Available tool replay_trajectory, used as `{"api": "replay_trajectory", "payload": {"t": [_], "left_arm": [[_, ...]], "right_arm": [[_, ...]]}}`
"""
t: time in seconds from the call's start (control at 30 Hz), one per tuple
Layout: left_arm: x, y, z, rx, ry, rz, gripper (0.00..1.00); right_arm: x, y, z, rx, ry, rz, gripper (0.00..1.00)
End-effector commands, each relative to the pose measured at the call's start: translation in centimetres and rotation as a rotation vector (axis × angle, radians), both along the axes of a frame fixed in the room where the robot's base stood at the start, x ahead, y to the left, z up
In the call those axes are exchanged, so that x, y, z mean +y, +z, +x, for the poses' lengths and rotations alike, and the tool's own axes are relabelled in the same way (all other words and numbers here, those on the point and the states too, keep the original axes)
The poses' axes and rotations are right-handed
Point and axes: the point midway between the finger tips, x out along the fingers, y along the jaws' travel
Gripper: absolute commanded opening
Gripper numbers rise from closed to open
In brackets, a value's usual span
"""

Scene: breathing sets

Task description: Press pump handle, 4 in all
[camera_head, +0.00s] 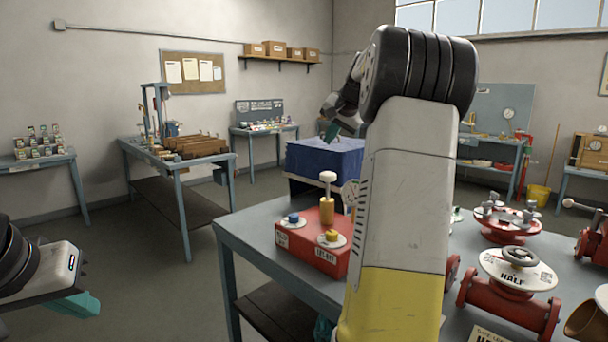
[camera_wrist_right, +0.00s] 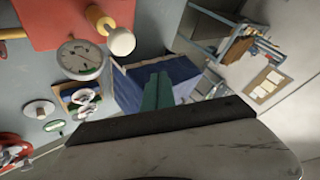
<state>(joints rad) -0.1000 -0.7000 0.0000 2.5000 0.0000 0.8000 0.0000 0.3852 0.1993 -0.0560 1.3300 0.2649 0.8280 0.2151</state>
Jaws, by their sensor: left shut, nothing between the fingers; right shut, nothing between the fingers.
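The pump is a red box (camera_head: 313,240) on the blue-grey workbench, with a pale round handle knob (camera_head: 327,177) raised on a brass shaft. Blue and yellow fittings sit on its top. In the right wrist view the knob (camera_wrist_right: 121,41), a dial gauge (camera_wrist_right: 80,58) and the red box (camera_wrist_right: 45,18) show at upper left. My right gripper (camera_head: 331,130) is shut and empty, above and beyond the knob and apart from it. Its green fingers also show in the wrist view (camera_wrist_right: 157,92). My left gripper (camera_head: 77,304) is shut and empty at lower left, away from the bench.
My right arm hides part of the bench and gauge. Red valves, one with a plate marked HALF (camera_head: 518,270), crowd the bench's right side. A blue-covered block (camera_head: 325,161) stands behind the pump. A table with wooden parts (camera_head: 192,146) stands further left; floor between is clear.

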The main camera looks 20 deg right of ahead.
Motion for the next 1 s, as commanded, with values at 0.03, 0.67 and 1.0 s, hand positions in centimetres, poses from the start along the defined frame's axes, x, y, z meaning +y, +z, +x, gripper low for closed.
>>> {"api": "replay_trajectory", "payload": {"t": [0.03,0.67,1.0], "left_arm": [[0.0,0.0,0.0,0.0,0.0,0.0,0.0],[0.0,0.0,0.0,0.0,0.0,0.0,0.0],[0.0,0.0,0.0,0.0,0.0,0.0,0.0]], "right_arm": [[0.0,-0.8,-0.1,0.003,0.0,0.002,0.0],[0.0,-7.2,-0.1,0.001,0.0,0.0,0.0],[0.0,-7.3,0.0,0.001,-0.001,0.0,0.0]]}}
